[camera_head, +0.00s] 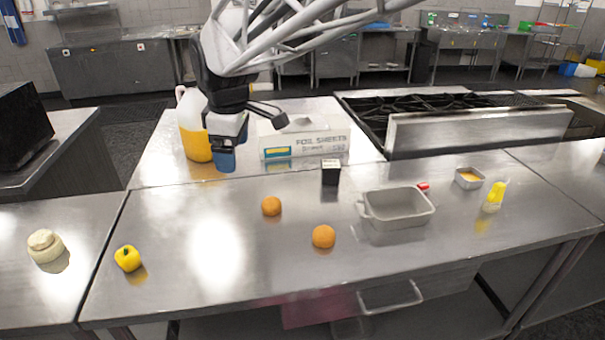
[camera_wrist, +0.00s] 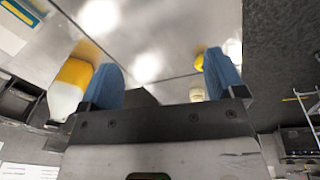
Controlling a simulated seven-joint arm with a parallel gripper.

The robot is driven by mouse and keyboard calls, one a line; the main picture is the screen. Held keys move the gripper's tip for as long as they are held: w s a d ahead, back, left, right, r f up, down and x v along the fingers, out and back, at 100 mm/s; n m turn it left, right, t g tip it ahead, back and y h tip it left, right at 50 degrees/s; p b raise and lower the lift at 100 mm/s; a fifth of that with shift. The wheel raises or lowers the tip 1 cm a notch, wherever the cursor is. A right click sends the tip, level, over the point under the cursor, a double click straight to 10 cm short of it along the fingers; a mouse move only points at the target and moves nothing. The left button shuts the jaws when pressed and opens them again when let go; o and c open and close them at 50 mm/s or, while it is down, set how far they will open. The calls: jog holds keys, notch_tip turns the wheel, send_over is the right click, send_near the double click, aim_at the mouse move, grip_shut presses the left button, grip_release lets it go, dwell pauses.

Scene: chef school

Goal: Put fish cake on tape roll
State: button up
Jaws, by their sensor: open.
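A squat, pale roll-like object, seemingly the tape roll (camera_head: 46,254), stands on the left counter. A smaller tan rounded piece, possibly the fish cake (camera_head: 44,239), appears to sit on its top; the picture is too small to be sure. The pale object also shows small between my fingers in the wrist view (camera_wrist: 197,95). My gripper (camera_head: 226,163) has blue fingers and hangs above the back counter beside the jug, well away to the right of the roll. In the wrist view my gripper (camera_wrist: 163,78) is open, with nothing between its fingers.
A yellow jug (camera_head: 195,135) and a foil box (camera_head: 305,145) stand near my gripper. A yellow pepper-like item (camera_head: 127,258), two orange balls (camera_head: 271,206) (camera_head: 323,236), a dark box (camera_head: 331,174), and a grey pan (camera_head: 400,215) are on the main counter. Its left-middle is clear.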

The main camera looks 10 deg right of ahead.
jog(key=s+d+f+m, duration=0.4)
jog(key=s+d+m, duration=0.3)
jog(key=s+d, duration=0.3)
jog(key=s+d+f+m+t, duration=0.1)
jog(key=s+d+f+m, duration=0.3)
jog(key=s+d+m, duration=0.4)
jog(key=s+d, duration=0.2)
jog(key=s, duration=0.4)
jog(key=shift+d+f+h, duration=0.15)
jog(key=shift+f+h, duration=0.15)
